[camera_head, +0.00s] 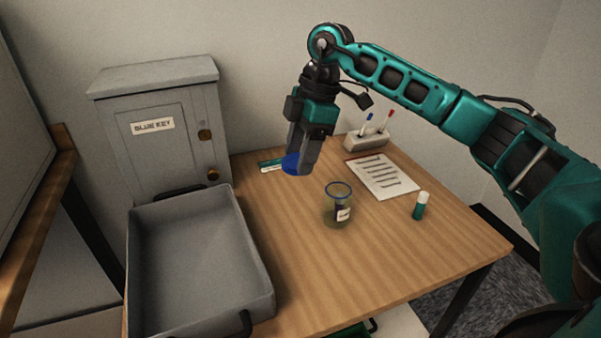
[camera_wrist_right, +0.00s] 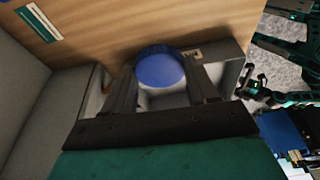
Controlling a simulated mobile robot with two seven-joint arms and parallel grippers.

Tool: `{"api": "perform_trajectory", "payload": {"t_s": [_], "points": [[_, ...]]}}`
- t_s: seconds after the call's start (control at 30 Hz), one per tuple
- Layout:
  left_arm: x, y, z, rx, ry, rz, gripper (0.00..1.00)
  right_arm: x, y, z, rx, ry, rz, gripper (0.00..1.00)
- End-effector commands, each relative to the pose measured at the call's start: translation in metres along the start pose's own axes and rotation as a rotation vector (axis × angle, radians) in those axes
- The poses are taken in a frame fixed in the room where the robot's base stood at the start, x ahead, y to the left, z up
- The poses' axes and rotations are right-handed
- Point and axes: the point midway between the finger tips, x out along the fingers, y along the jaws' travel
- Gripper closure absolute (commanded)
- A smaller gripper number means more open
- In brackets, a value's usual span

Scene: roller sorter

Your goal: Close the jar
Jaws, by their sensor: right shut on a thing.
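An open glass jar (camera_head: 338,207) with a blue rim and a dark-and-white label stands upright on the wooden table (camera_head: 290,268). A round blue lid (camera_head: 290,163) is between the fingers of my right gripper (camera_head: 301,166). The right gripper is shut on the lid, up and to the left of the jar in the head view and apart from it. The lid (camera_wrist_right: 160,70) also shows between the fingers in the right wrist view. The fingers hide part of the lid in the head view. My left gripper is not in view.
A grey tray (camera_head: 262,270) with dark handles fills the table's left side. Behind it stands a grey cabinet (camera_head: 190,105) labelled "BLUE KEY". The front right of the table is clear.

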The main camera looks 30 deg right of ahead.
Motion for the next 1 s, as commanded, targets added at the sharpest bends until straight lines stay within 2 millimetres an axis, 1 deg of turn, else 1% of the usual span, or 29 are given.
{"api": "perform_trajectory", "payload": {"t_s": [0.03, 0.1, 0.3, 0.7, 0.83, 1.0], "points": [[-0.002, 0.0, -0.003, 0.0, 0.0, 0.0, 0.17, -0.01, 0.0, -0.003, -0.001, 0.002, 0.002, 0.7], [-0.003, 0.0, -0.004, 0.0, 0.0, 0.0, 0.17, -0.019, 0.0, -0.006, -0.001, 0.002, 0.001, 0.7], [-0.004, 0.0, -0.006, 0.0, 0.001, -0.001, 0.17, -0.033, 0.0, -0.009, -0.001, 0.001, 0.0, 0.7], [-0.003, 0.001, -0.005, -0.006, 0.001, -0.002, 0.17, -0.034, 0.0, -0.01, 0.0, 0.001, -0.001, 0.7], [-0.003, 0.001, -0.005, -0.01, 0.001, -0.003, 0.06, -0.034, 0.0, -0.01, 0.0, 0.001, -0.001, 0.7], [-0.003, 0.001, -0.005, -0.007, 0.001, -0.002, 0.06, -0.034, 0.0, -0.01, 0.0, 0.001, -0.001, 0.7]]}}
